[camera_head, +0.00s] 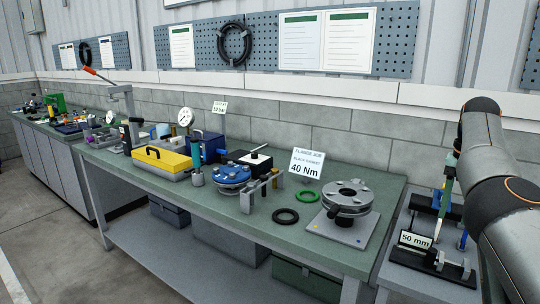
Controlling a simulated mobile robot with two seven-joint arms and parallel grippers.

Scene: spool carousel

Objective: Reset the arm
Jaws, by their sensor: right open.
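My right arm (490,150) comes in at the right edge, grey with dark joints and orange rings, over the right-hand bench. My right gripper (450,182) is small and largely hidden beside the arm link. It is open, and I see nothing held in it. My left arm and left gripper are out of the picture. The flange assembly (349,197), a grey round flange with bolts, stands on a light plate on the green bench, apart from my arm.
A black fixture (455,271) with a "50 mm" sign (415,240) stands below my arm. The bench (300,239) holds a black ring (286,216), a green ring (307,196), a "40 Nm" sign (306,163), a blue flange (230,174) and a yellow toolbox (161,159). Its front right is bare.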

